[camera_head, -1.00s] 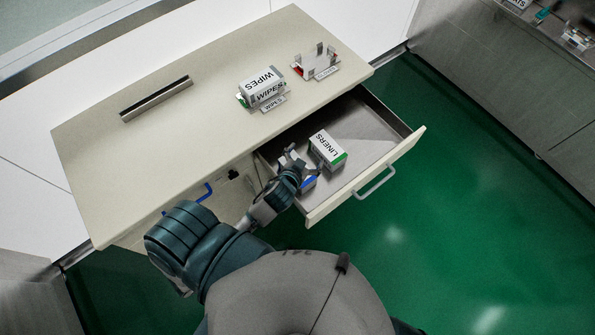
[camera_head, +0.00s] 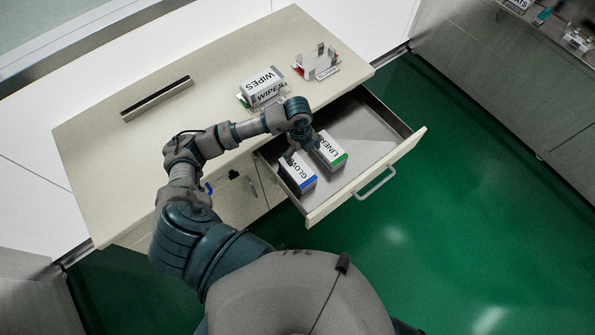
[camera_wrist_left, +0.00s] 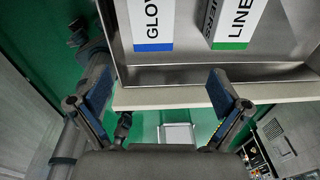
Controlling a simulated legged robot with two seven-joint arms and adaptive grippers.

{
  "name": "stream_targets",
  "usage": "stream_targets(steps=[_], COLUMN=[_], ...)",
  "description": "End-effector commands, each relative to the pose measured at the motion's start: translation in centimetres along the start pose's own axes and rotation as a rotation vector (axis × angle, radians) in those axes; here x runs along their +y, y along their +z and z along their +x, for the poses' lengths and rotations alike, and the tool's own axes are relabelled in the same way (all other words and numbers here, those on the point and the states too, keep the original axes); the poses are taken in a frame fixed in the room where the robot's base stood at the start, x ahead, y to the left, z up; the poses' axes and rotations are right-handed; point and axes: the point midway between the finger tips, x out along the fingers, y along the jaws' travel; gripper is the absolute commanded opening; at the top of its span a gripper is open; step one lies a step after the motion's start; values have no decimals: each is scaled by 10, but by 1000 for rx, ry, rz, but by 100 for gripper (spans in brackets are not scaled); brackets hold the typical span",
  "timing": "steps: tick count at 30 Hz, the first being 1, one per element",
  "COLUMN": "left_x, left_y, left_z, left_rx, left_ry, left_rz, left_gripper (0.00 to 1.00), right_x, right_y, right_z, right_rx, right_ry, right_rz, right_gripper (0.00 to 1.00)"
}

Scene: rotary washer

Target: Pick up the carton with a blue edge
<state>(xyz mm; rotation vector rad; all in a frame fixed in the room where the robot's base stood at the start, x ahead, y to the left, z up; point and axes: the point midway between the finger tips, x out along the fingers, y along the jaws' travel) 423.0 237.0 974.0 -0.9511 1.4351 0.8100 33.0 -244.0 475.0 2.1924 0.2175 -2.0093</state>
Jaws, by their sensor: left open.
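The carton with a blue edge (camera_head: 299,175), white and lettered "GLOV…", lies in the open drawer near its left front. Part of its far end is hidden by my left gripper (camera_head: 304,149). It also shows at the top of the left wrist view (camera_wrist_left: 152,22), beyond the fingertips. My left gripper is open and empty, pointing down over the drawer, with its fingers (camera_wrist_left: 160,92) wide apart. The exact gap between fingers and carton cannot be told. My right gripper is not in view.
A green-edged "LINERS" carton (camera_head: 331,150) lies just right of the blue-edged one. The drawer (camera_head: 372,135) has free room at its right. On the counter (camera_head: 150,140) stand a "WIPES" carton (camera_head: 262,88), an empty holder (camera_head: 318,62) and a dark metal bar (camera_head: 157,98).

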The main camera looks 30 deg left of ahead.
Motion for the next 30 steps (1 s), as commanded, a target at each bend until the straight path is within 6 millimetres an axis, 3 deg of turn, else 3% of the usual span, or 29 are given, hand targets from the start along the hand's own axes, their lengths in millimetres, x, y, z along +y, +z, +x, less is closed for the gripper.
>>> stream_targets(steps=[2,5,18,26,30], left_x=[6,9,14,15,15], left_y=[17,23,30,32,35], left_z=[-3,4,99,122,143], left_rx=[-64,-90,-85,-84,-83], left_ry=[34,50,49,48,49], left_rz=[-39,-59,-55,-54,-55], left_gripper=[100,100,100,100,100], right_x=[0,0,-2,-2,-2], right_y=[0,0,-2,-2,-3], right_z=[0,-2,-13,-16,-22], right_rx=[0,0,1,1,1], right_ry=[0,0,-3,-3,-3], right_rz=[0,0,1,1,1], right_gripper=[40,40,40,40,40])
